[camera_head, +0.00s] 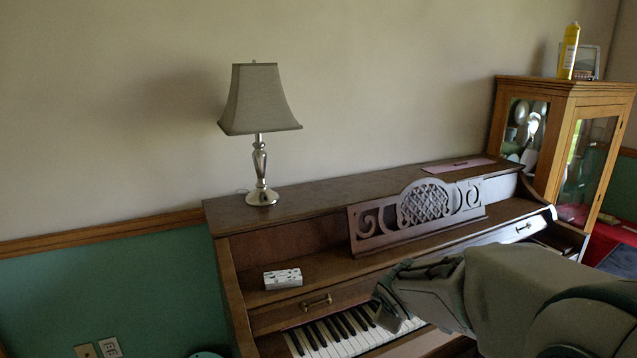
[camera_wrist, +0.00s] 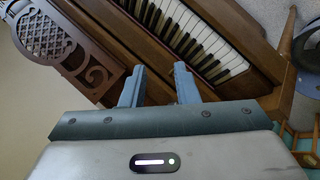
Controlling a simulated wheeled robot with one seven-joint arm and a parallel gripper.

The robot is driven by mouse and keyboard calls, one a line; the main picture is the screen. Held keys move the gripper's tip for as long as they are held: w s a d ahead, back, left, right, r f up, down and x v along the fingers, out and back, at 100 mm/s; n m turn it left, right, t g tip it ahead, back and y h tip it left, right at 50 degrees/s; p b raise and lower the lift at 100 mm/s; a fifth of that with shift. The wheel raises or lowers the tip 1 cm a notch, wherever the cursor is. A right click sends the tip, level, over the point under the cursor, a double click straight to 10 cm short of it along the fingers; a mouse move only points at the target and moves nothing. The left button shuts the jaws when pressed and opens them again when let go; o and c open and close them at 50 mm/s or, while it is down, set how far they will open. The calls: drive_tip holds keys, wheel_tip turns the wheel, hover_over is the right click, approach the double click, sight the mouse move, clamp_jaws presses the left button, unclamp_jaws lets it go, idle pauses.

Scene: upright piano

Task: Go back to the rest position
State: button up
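In the wrist view my gripper (camera_wrist: 160,85) shows two fingers set apart with nothing between them. It points toward the piano front near the keys. In the head view my arm reaches in from the right, and its end is in front of the piano keys (camera_head: 345,330), hiding some of them. The fingertips are not clear there. The upright piano (camera_head: 320,195) stands against the wall, with its carved music stand (camera_head: 425,210) on the ledge.
A lamp (camera_head: 260,165) stands on the piano top at left. A small white patterned box (camera_head: 283,278) sits on the ledge. A pink flat item (camera_head: 459,165) lies on the top at right. A wooden glass cabinet (camera_head: 565,140) bears a yellow bottle (camera_head: 569,50) beside a frame (camera_head: 588,62).

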drive_tip(key=s+r+m+g+p, duration=0.1)
drive_tip(key=s+r+m+g, duration=0.1)
drive_tip(key=s+m, duration=0.4)
drive_tip(key=s+r+m+g+y+p, duration=0.1)
drive_tip(key=s+m, duration=0.5)
drive_tip(key=s, duration=0.9)
drive_tip(key=shift+s+a+r+g+p, duration=0.15)
drive_tip(key=shift+s+r+g+p, duration=0.35)
drive_tip(key=shift+g, duration=0.6)
drive_tip(key=shift+w+f, duration=0.1)
drive_tip(key=shift+f, duration=0.05)
